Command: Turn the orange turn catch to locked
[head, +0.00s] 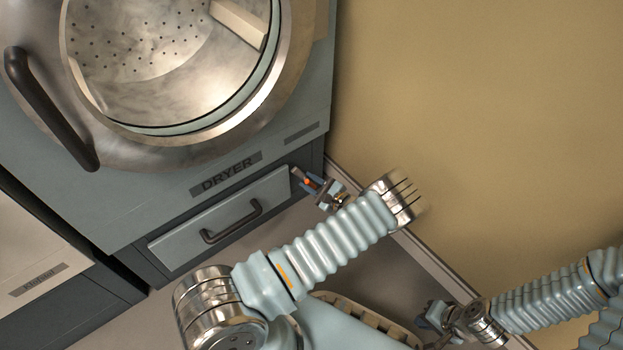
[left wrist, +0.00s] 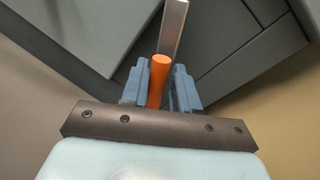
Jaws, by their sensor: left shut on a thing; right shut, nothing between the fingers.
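The orange turn catch (head: 307,181) shows as a small spot at the right end of the dryer's lower drawer front. In the left wrist view its orange handle (left wrist: 158,75) stands between the two blue fingers, with a pale metal bar (left wrist: 174,30) just beyond it. My left gripper (head: 310,184) is shut on the catch; it also fills the lower middle of the left wrist view (left wrist: 160,85). The fingers hide part of the catch, and I cannot read its locked or unlocked marking. My right gripper (head: 428,322) is shut and empty, low at the right, away from the dryer.
The dryer (head: 150,195) has a round glass door with a dark handle (head: 48,105). Another machine (head: 35,270) stands at the left. A bare tan wall (head: 480,110) fills the right.

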